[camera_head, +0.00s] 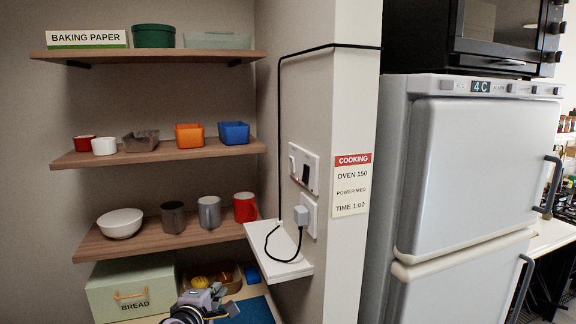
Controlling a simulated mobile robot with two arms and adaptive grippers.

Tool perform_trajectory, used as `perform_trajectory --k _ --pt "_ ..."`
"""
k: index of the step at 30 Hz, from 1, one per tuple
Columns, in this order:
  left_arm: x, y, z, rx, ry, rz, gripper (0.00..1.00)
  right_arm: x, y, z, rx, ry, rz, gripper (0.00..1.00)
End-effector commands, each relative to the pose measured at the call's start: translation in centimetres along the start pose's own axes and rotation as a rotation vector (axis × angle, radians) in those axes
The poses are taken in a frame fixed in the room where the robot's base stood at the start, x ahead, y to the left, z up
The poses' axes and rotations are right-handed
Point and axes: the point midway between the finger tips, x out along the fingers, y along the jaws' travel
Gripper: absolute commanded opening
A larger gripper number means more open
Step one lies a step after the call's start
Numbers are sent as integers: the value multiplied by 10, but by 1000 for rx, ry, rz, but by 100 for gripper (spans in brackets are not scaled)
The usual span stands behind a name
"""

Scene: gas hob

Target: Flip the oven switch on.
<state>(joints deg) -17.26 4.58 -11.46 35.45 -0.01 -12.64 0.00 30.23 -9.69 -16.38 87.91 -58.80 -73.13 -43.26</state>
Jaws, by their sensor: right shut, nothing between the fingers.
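A white switch plate (313,172) is on the narrow wall in the middle of the view. It carries a dark rocker switch and a lighter part to its left; which way the rocker is set is too small to tell. My right gripper (226,299) is at the bottom of the view, low and to the left of the plate, well apart from it. It is shut and empty. My left gripper is out of view.
A plug (301,215) with a black cable sits in a socket below the plate, above a small white ledge (280,268). Wooden shelves (160,148) with bowls and mugs are left. A bread box (110,290) stands below. The fridge (470,170) is right.

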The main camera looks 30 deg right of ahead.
Motion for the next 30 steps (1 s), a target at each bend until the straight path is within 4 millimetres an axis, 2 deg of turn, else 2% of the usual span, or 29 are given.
perform_trajectory --k 1,3,6,10,13,17,30 --pt "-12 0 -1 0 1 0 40 -18 53 10 26 -35 50 0" --pt "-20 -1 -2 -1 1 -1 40 -39 105 28 53 -93 102 0" --pt "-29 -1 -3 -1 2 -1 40 -72 165 57 102 -173 155 0" --pt "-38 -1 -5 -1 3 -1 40 -107 215 90 164 -255 190 0" --pt "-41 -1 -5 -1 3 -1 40 -125 234 108 199 -293 201 0" --pt "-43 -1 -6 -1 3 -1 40 -135 244 118 221 -316 204 0" --pt "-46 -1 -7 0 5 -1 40 -130 246 121 220 -319 205 0"
